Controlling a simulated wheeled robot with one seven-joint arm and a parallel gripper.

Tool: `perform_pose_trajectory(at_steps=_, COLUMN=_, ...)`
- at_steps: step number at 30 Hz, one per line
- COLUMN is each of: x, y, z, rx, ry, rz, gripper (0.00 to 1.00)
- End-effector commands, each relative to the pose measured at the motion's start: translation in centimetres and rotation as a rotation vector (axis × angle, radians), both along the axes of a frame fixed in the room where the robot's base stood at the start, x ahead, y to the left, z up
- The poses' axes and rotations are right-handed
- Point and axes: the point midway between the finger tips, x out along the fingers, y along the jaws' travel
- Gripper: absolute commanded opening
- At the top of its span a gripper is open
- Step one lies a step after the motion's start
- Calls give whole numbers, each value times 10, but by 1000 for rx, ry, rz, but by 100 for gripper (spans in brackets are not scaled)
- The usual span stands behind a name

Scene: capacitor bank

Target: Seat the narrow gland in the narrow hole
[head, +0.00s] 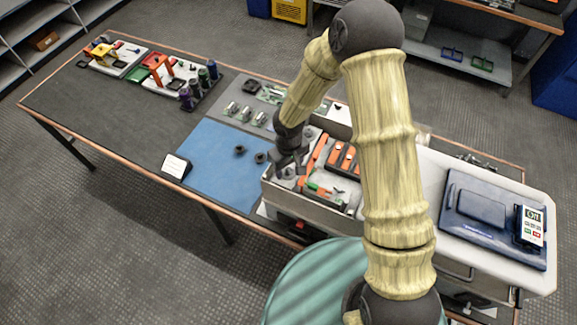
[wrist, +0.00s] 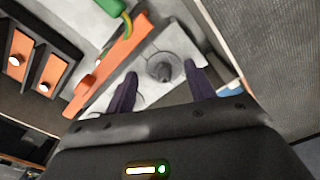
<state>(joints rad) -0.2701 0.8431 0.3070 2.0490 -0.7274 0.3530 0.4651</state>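My gripper (head: 290,168) is low over the near left corner of the open cabinet (head: 312,206). In the wrist view my gripper (wrist: 160,72) has its two dark fingers apart, with a gap between them. Beyond that gap a grey round part (wrist: 161,67) with a raised, darker middle sits on a light plate (wrist: 182,45). It looks like a gland, but I cannot tell whether it is the narrow one or how deep it sits. Two dark round parts, like glands, stand on the blue mat: one on the left (head: 240,150), one on the right (head: 260,157).
Orange bars and dark-and-orange blocks (head: 344,157) fill the cabinet beside my gripper. A green part (wrist: 112,8) lies near them. A dark blue case (head: 492,215) lies at right.

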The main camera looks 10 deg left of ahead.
Motion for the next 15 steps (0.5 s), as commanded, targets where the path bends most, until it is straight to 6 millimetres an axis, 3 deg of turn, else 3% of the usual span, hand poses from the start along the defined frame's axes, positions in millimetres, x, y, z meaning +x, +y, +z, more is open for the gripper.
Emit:
perform_pose_trajectory(at_steps=10, x=-8, y=5, z=-4, rx=5, ry=15, rz=10, gripper=64)
perform_pose_trajectory(at_steps=15, x=-6, y=4, z=4, rx=4, ry=12, rz=6, gripper=64)
